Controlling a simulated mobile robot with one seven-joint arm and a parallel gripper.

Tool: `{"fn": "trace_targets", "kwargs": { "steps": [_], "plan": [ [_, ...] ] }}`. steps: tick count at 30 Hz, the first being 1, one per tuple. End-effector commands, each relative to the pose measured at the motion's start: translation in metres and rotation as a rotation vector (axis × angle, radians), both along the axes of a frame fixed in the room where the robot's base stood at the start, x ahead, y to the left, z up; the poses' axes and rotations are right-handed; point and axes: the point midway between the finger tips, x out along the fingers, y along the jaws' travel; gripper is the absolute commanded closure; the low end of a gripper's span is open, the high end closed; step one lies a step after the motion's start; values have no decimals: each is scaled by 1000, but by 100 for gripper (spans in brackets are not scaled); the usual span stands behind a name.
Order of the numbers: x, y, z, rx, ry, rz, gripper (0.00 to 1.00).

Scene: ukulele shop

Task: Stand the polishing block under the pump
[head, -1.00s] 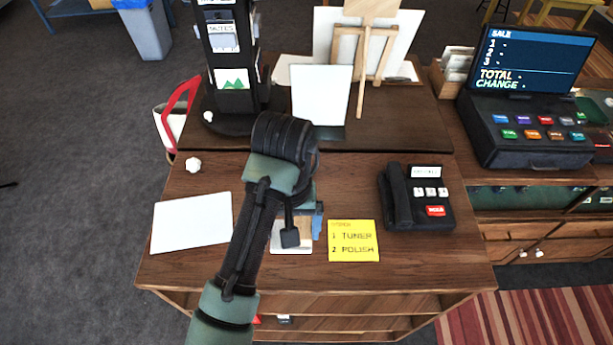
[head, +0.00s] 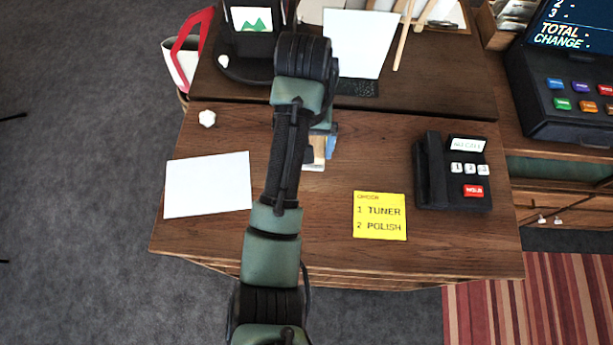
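My gripper is mostly hidden behind my own arm, over the back middle of the wooden desk (head: 330,235); its fingers cannot be made out. Beside the arm's end, a small tan piece (head: 318,150) and a blue piece (head: 332,143) show. They are too covered to tell whether either is the polishing block, or whether they are held. A white edge (head: 313,167) shows just below the tan piece. I cannot identify a pump for certain. A small white knobbly thing (head: 207,118) stands at the desk's back left.
A white sheet (head: 208,185) lies at the left, a yellow note (head: 380,216) reading "1 TUNER 2 POLISH" right of centre. A black phone (head: 453,172) sits at the right. Behind are a raised shelf (head: 440,90), a white panel (head: 358,42) and a register (head: 570,85). The front middle is bare.

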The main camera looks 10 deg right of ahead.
Motion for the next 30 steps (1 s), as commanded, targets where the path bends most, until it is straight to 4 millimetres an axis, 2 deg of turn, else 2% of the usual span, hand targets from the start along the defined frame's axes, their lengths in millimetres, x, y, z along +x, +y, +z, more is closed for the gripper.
{"fn": "trace_targets", "kwargs": {
  "steps": [7, 9, 18, 27, 30],
  "plan": [
    [-7, 3, -21, 9, 23, 3, 63],
    [-7, 4, -40, 10, 21, 3, 63],
    [-6, 5, -89, 11, 19, 4, 63],
    [-6, 5, -109, 10, 20, 5, 63],
    [-7, 5, -123, 10, 23, 5, 63]
  ]
}}
